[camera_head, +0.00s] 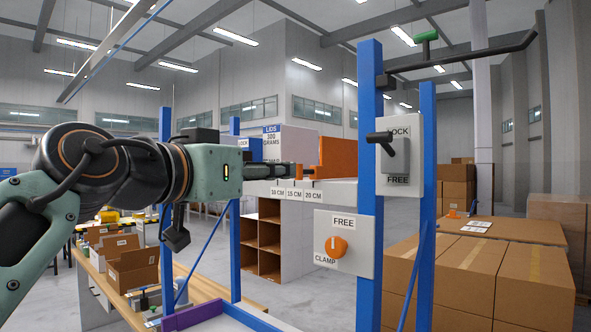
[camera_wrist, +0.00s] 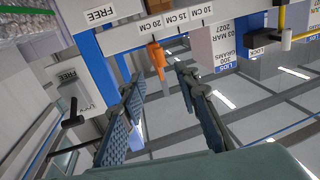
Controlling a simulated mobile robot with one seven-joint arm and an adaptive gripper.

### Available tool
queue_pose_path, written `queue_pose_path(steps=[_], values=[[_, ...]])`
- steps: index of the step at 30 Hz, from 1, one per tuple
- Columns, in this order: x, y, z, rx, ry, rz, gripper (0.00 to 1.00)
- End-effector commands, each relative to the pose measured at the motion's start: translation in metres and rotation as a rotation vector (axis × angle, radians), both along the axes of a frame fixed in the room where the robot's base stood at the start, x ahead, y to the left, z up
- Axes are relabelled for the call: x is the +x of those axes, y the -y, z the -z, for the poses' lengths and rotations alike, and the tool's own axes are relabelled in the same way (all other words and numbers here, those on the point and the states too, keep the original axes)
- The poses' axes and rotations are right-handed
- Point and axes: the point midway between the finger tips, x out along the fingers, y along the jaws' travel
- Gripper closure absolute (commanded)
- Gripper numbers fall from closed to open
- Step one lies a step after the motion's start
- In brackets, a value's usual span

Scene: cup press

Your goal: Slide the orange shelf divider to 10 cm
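The orange shelf divider (camera_head: 337,158) stands upright on the white shelf (camera_head: 342,193), near the 20 CM label (camera_head: 313,194). The 15 CM (camera_head: 294,193) and 10 CM (camera_head: 277,191) labels are to its left. My gripper (camera_head: 297,170) is at shelf height, just left of the divider in the head view. In the wrist view its two fingers (camera_wrist: 160,78) are apart, with nothing held between them. The divider's orange end (camera_wrist: 158,60) shows just beyond the fingertips, under the 20 CM label, in line with the gap. I cannot tell whether a finger touches it.
A white LIDS box (camera_head: 290,144) stands on the shelf left of the divider. A panel with an orange FREE/CLAMP knob (camera_head: 337,246) and a LOCK/FREE lever (camera_head: 380,138) sit by the blue post (camera_head: 370,100) on the right. Open air lies in front of the shelf.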

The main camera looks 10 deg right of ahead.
Motion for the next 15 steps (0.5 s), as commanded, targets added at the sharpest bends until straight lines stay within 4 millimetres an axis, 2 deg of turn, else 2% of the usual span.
queue_pose_path(steps=[9, 15], values=[[0.045, 0.043, -0.001, 0.004, -0.002, 0.003, 0.71], [0.063, 0.058, 0.0, 0.004, -0.001, -0.001, 0.71]])
